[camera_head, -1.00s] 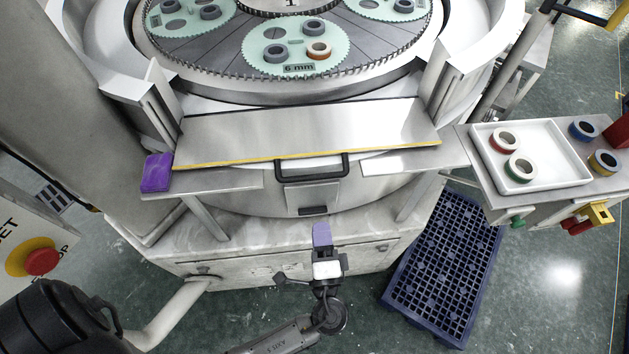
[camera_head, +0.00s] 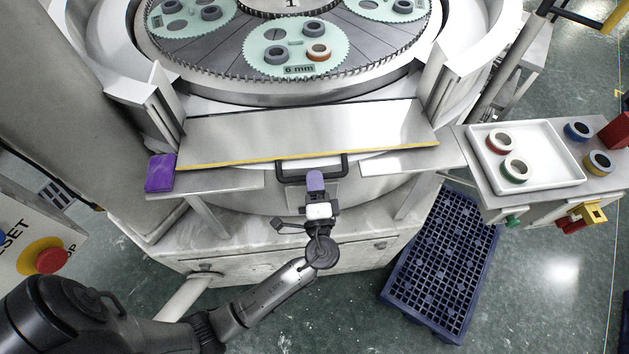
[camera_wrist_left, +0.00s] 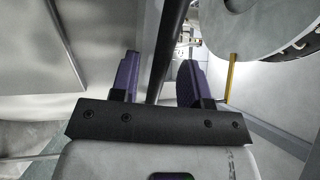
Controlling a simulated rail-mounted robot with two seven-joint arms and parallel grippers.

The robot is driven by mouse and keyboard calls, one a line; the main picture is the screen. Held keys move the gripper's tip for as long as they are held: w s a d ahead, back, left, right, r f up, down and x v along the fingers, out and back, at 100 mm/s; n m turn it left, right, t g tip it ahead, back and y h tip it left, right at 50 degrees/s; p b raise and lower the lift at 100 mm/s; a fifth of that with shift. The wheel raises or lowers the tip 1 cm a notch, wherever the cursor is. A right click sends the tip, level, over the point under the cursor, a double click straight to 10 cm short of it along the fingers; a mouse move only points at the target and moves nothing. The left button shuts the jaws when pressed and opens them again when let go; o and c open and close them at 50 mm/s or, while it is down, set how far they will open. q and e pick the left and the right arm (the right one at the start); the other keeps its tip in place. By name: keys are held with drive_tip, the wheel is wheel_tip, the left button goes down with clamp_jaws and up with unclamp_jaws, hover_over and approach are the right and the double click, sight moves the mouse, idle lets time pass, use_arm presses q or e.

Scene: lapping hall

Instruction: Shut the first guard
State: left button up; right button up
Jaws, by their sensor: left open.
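The first guard (camera_head: 300,136) is a flat metal panel with a yellow strip along its near edge, lying in front of the round lapping plate. Its black handle (camera_head: 312,160) sticks out from the near edge. My left gripper (camera_head: 315,180), with purple fingers, is at the near side of the handle, around the middle of its bar. In the left wrist view the two fingers (camera_wrist_left: 158,72) are apart, with a dark bar (camera_wrist_left: 168,50), seemingly the handle, running between them. I cannot tell whether they touch it. My right gripper is not in view.
The lapping plate (camera_head: 230,58) carries green discs with rings. A purple block (camera_head: 160,173) sits at the guard's left. A white tray (camera_head: 553,172) with rings stands on the right side table. A blue pallet (camera_head: 440,265) lies on the floor. A red emergency button (camera_head: 50,260) is at left.

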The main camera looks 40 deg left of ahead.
use_arm(q)
clamp_jaws()
idle(0.3)
idle(0.3)
